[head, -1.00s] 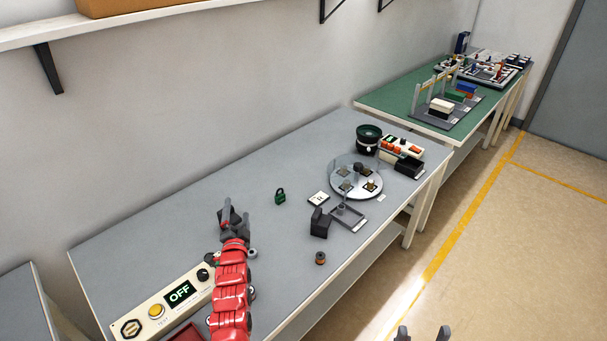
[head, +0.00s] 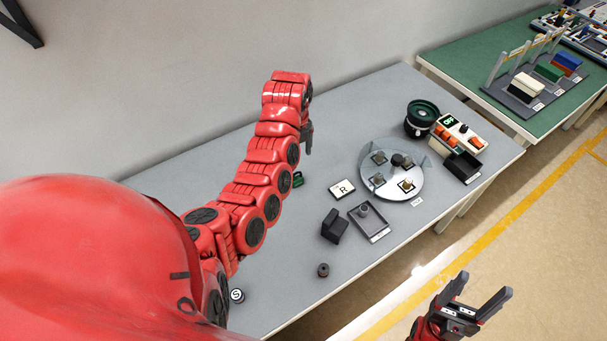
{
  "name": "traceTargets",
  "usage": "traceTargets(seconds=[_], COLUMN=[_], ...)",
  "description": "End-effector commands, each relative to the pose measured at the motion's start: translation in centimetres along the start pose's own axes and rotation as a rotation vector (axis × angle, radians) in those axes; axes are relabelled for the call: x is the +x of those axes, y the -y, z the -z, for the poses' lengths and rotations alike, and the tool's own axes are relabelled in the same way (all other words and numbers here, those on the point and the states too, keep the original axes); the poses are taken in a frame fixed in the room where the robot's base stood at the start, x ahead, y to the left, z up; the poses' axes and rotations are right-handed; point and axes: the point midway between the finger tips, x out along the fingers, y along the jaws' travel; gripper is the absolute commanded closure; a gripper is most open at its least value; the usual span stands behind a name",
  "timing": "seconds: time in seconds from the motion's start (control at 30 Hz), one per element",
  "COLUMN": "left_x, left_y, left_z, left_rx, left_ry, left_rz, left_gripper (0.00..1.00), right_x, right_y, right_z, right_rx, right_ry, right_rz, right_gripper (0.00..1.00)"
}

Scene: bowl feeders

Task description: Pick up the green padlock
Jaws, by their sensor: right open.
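The green padlock (head: 298,180) lies on the grey table (head: 345,270), partly hidden behind my red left arm. My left gripper (head: 308,145) shows only as a dark piece at the arm's far end, above the table and higher in the picture than the padlock. I cannot tell whether its jaws are open. My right gripper (head: 482,297) is open and empty at the lower right, over the floor beyond the table's front edge, well away from the padlock.
Right of the padlock are a card marked R (head: 342,189), a dark block (head: 334,226), a small tray (head: 379,236) and a round clear plate (head: 412,192) with small parts. A black-green bowl (head: 422,117) stands behind. A small spool (head: 323,270) lies near the front edge.

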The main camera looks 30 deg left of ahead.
Motion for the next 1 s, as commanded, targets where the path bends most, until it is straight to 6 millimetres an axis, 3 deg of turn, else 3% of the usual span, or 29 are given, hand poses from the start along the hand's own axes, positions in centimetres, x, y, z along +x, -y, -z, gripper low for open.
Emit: traceTargets(seconds=[0.1,0.4,0.57,0.77,1.0], left_x=[3.1,9.5,11.1,11.1,12.7], left_y=[0.1,0.3,0.2,0.4,0.8], left_z=[0.1,-0.2,-0.2,-0.6,-1.2], left_rx=[0.001,0.0,-0.002,-0.003,0.0], left_ry=[0.002,0.007,0.004,0.007,0.002], left_rz=[-0.001,0.004,0.002,0.005,0.0], left_gripper=[0.12,0.12,0.12,0.12,0.12], right_x=[-2.0,-7.3,-6.9,-6.2,-5.3], right_y=[0.1,0.4,0.3,0.3,0.3], right_z=[-0.3,-1.2,-1.2,-1.1,-0.9], right_rx=[0.0,0.0,0.0,0.0,0.0], right_ry=[0.0,0.0,0.0,0.0,0.0], right_rz=[0.0,0.0,0.0,0.0,0.0], right_gripper=[0.33,0.33,0.33,0.33,0.33])
